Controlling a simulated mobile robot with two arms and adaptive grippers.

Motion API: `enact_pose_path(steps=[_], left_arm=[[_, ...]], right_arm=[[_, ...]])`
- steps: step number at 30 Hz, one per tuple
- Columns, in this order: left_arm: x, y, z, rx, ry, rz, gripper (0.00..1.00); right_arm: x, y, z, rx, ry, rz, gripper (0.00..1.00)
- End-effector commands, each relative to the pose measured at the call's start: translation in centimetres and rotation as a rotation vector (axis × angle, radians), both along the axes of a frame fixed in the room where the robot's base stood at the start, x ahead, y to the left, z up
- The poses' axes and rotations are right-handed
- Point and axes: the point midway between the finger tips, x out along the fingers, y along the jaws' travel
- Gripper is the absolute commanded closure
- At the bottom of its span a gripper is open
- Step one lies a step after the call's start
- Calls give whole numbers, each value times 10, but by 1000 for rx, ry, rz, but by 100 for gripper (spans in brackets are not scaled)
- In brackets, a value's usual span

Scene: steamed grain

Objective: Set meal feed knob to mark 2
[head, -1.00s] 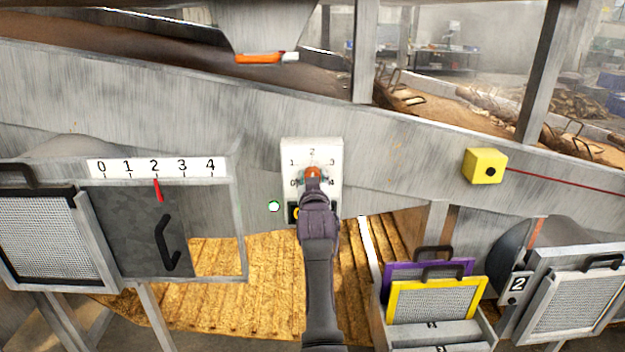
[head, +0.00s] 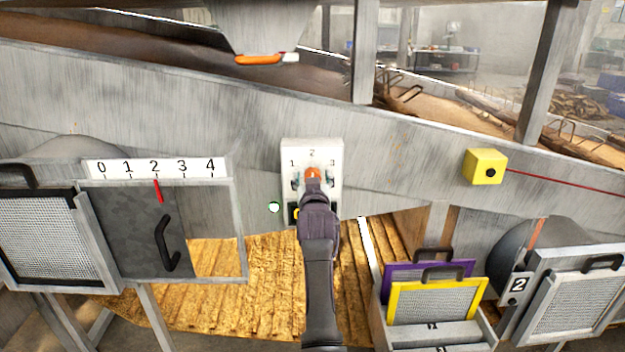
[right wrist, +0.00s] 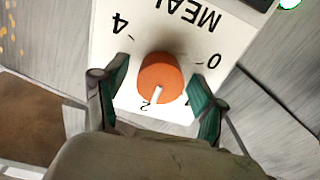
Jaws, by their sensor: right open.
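The meal feed knob (right wrist: 160,78) is orange with a white pointer. In the right wrist view the pointer is directed at or very near the 2 on its white dial plate (right wrist: 118,48). In the head view the plate (head: 327,148) is on the grey machine wall, and the orange knob (head: 312,173) shows just above my right gripper (head: 312,181). In the right wrist view the right gripper (right wrist: 160,93) is open, with one green-padded finger on each side of the knob and gaps between. The lower dial is partly hidden. My left gripper is not in view.
A slide gate with a 0 to 4 scale (head: 155,167) is at left, its red pointer at 2. A yellow box (head: 485,166) with a red cord is at right. Framed screens (head: 437,301) stand in a rack below right. A green light (head: 274,207) is beside the dial.

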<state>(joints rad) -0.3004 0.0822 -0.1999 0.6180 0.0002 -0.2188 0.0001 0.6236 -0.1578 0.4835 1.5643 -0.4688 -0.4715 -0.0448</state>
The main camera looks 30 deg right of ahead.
Motion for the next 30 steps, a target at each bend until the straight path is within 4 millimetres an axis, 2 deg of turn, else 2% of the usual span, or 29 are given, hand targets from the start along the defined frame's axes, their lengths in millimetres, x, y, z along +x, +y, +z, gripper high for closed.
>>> enact_pose_path(steps=[5, 12, 16, 21, 30], left_arm=[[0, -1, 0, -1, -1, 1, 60], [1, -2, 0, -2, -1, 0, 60], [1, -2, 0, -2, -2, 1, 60], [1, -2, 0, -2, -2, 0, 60], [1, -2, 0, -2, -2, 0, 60]], right_arm=[[0, 0, 23, -1, -6, -1, 30], [0, 0, 70, -1, -5, -1, 30], [0, 0, 88, -1, -3, 0, 30], [0, 0, 98, 0, -1, 1, 30], [0, 0, 99, 0, 0, 0, 30]])
